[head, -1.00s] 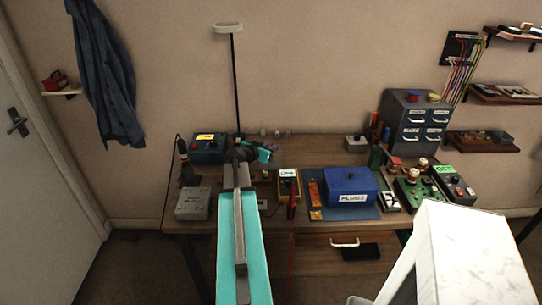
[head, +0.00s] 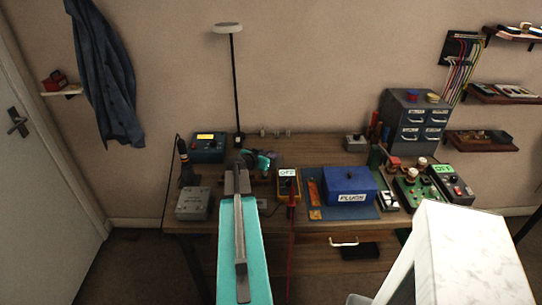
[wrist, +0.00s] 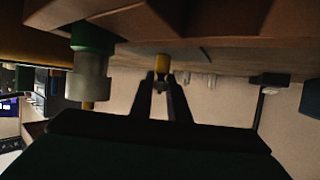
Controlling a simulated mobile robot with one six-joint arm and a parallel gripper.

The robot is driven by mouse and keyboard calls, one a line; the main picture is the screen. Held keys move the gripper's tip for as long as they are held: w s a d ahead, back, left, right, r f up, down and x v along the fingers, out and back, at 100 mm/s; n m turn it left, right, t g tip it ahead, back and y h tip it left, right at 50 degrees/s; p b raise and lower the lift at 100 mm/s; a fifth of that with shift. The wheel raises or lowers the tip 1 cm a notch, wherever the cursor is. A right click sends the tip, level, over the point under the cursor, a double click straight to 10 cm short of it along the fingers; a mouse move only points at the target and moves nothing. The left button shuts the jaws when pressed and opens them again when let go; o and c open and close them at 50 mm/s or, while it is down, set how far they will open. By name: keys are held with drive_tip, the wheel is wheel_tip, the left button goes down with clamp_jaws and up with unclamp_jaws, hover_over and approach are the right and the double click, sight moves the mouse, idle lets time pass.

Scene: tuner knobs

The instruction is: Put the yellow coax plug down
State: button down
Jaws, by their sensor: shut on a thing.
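In the wrist view, which shows the bench upside down, my gripper (wrist: 161,84) is shut on the yellow coax plug (wrist: 162,63). The plug's far end meets the brown wooden surface (wrist: 220,45) in the picture. I cannot tell whether it touches that surface. In the head view, my teal and grey arm reaches over the bench's left half. My gripper's fingertips and the plug cannot be made out there.
A green and grey cylinder with a yellow tip (wrist: 90,75) is close beside my gripper. A multimeter (head: 288,184) and a blue box (head: 350,186) stand right of my arm. A grey box (head: 193,204) and a blue instrument (head: 208,148) are on the left.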

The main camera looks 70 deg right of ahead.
drive_tip(key=shift+f, duration=0.15)
drive_tip(key=c, duration=1.7)
unclamp_jaws()
drive_tip(key=shift+r, duration=0.25)
drive_tip(key=shift+a, duration=0.3)
drive_tip(key=b+v, duration=0.2)
drive_tip(key=v, duration=0.7)
drive_tip(key=shift+a+b, duration=0.25)
drive_tip(key=shift+b, duration=0.05)
drive_tip(key=shift+v, duration=0.9)
drive_tip(key=shift+w+r, duration=0.1)
drive_tip(key=shift+w, duration=0.05)
drive_tip(key=shift+r, duration=0.1)
